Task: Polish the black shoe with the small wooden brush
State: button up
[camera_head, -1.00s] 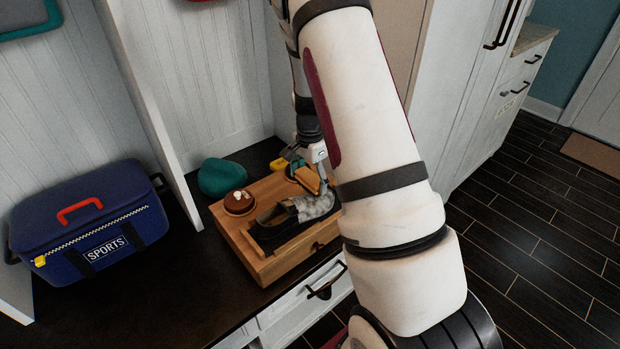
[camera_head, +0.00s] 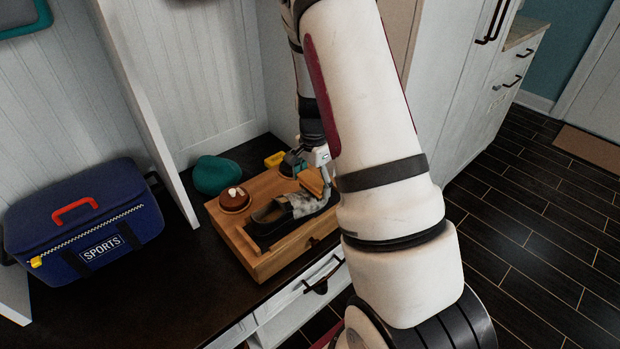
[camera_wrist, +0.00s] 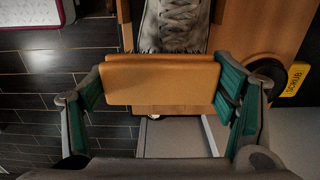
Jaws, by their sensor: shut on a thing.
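The black shoe (camera_head: 265,225) lies on the wooden box, with its toe towards my gripper. A pale grey, dusty-looking patch covers part of its upper, and its laced front shows in the wrist view (camera_wrist: 172,22). My gripper (camera_head: 318,170) is shut on the small wooden brush (camera_wrist: 160,82), its teal-padded fingers at the brush's two ends. In the head view the brush (camera_head: 312,182) is over the toe end of the shoe. The bristles are mostly hidden, so I cannot tell whether they touch the shoe.
The wooden box (camera_head: 270,262) stands on a dark bench top. A teal cloth-like thing (camera_head: 214,174), a yellow item (camera_head: 275,159) and a blue sports bag (camera_head: 85,225) are nearby. The bench front is clear.

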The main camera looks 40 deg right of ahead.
aim_at(305, 173)
jog(key=shift+f, duration=0.15)
dwell(0.6)
jog(key=shift+w, duration=0.1)
jog(key=shift+w, duration=1.75)
jog(key=shift+s, duration=0.1)
jog(key=shift+s, duration=1.75)
